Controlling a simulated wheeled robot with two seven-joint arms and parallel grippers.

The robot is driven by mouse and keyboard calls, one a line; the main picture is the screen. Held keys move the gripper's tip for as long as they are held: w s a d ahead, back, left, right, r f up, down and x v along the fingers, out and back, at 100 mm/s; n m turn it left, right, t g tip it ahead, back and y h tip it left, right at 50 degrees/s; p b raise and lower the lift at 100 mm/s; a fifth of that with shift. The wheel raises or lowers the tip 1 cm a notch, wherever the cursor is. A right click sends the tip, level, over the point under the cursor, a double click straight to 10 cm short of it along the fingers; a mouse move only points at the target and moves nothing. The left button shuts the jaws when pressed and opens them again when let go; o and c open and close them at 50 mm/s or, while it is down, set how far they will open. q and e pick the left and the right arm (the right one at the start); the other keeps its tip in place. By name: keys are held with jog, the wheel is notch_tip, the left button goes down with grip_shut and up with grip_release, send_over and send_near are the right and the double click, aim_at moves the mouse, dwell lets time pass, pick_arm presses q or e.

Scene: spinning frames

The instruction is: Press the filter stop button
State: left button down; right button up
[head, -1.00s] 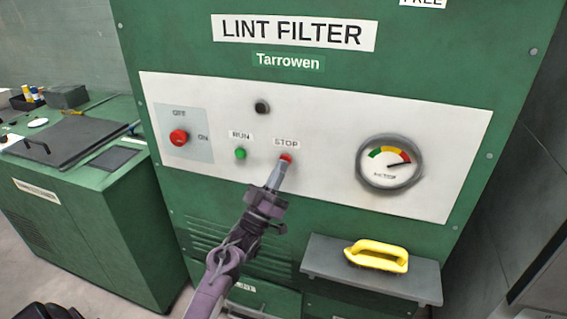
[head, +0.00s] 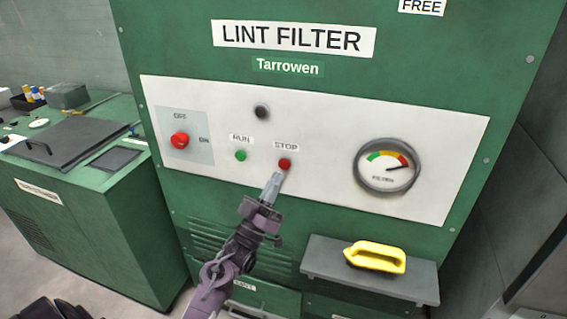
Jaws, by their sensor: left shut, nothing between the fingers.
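The red stop button (head: 285,163) sits on the white panel (head: 330,178) of the green lint filter cabinet, under a STOP label (head: 286,146). My left gripper (head: 276,178) is shut and empty, with its tip just below the red button, and the whole button shows. A gap shows in the picture between tip and button; I cannot tell the depth between tip and panel. My right gripper is not in view.
A green RUN button (head: 241,156) and a red OFF/ON switch (head: 180,139) are left of the stop button. A round gauge (head: 387,165) is at right. A grey shelf (head: 325,262) with a yellow-handled tool (head: 376,257) juts out below. A green bench (head: 95,215) stands left.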

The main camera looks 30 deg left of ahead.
pick_arm(q)
jog(key=s, duration=0.1)
jog(key=s+p, duration=0.1)
jog(key=s, duration=0.1)
jog(key=shift+s+d, duration=0.1)
jog(key=shift+d, duration=0.3)
dwell(0.5)
